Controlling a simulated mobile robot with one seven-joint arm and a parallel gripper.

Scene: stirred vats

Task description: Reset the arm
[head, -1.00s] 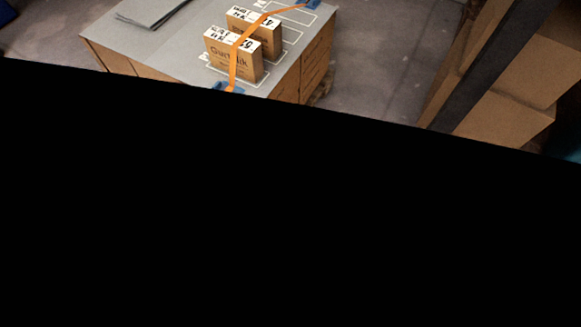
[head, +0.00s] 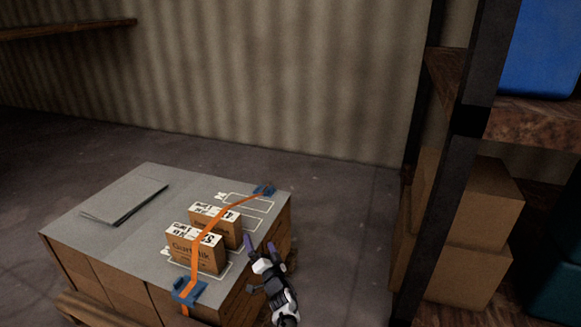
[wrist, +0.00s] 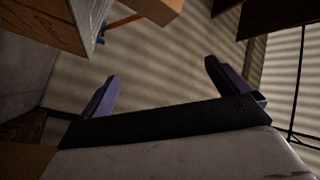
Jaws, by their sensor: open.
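My gripper (head: 262,250) shows in the head view at the right side of the box-stack table, close to the strapped cartons but apart from them as far as I can tell. Its two purple fingers stand open and empty in the wrist view (wrist: 158,85). My white and black wrist runs down to the bottom edge of the head view.
Two small cartons, a front one (head: 197,252) and a rear one (head: 228,229), stand on the grey top (head: 130,225) under an orange strap (head: 196,262). Blue buckles (head: 189,291) hold its ends. A shelf rack with brown boxes (head: 465,275) stands right. Floor (head: 345,220) between is clear.

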